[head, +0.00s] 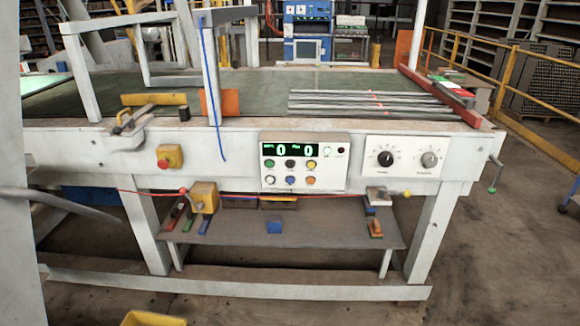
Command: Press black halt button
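The control panel (340,174) is a pale box on the front beam of the white machine table. It has a dark display (299,151) showing green zeros. Below the display are two rows of small round buttons. A black button (290,164) sits in the middle of the upper row, between a green button (268,163) and a yellow button (311,164). Its label is too small to read. A small dark button (340,150) is at the panel's upper right. Neither of my grippers is in view.
A red mushroom button on a yellow box (170,157) is left of the panel. A white plate with two dials (404,157) is to the right. A lower shelf (330,228) holds small items. Metal bars (360,102) lie on the green tabletop. The floor at lower right is clear.

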